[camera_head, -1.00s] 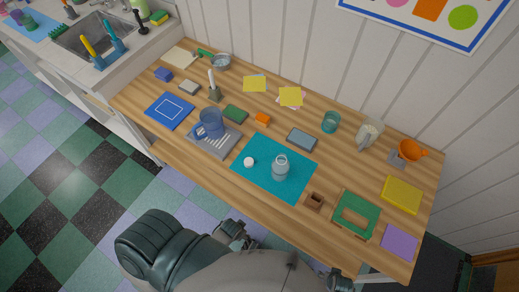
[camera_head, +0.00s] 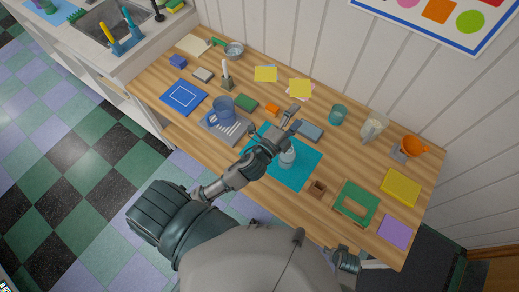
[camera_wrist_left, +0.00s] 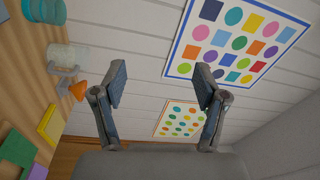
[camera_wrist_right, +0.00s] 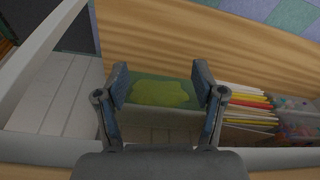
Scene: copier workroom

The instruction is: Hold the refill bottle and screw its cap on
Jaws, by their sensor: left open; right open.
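The refill bottle (camera_head: 287,158), clear with a pale neck, stands upright on the teal mat (camera_head: 305,172). My left arm crosses the mat's left part, and the white cap is hidden in the head view, apparently behind that arm. My left gripper (camera_head: 292,113) is open and empty, beyond the bottle over the mat's far edge. In the left wrist view its spread fingers (camera_wrist_left: 162,85) face the wall. My right gripper (camera_wrist_right: 160,82) is open and empty in its wrist view, facing the space under the tabletop; its fingers are not clear in the head view.
A grey-blue box (camera_head: 309,131) lies near my left gripper. A brown block (camera_head: 317,189) and green frame (camera_head: 356,202) lie right.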

